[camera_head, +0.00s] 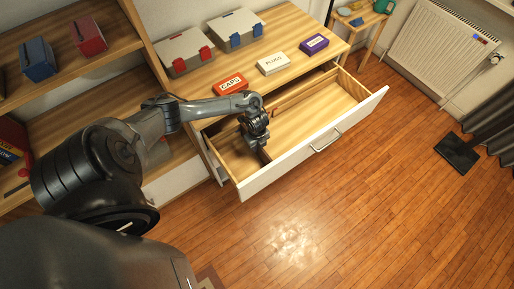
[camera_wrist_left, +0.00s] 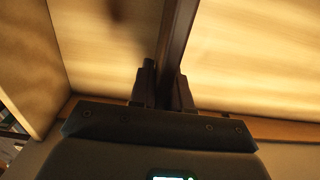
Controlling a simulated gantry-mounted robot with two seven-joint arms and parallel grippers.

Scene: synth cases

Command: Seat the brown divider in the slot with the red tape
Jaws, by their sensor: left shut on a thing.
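The brown divider (camera_wrist_left: 177,42) is a thin dark board between the fingers of my left gripper (camera_wrist_left: 164,88) in the left wrist view. My left gripper (camera_head: 257,143) is shut on it, inside the open drawer (camera_head: 317,148) toward its left end. In the head view only a dark sliver of the divider (camera_head: 263,156) shows below the gripper. I cannot tell whether its ends sit in slots. My right gripper is not in view.
On the cabinet top behind the drawer lie a red CAPS box (camera_head: 230,84), a white box (camera_head: 272,63) and a purple box (camera_head: 314,44). Two grey cases with red (camera_head: 185,51) and blue (camera_head: 236,29) latches stand further back. The drawer's right part is empty.

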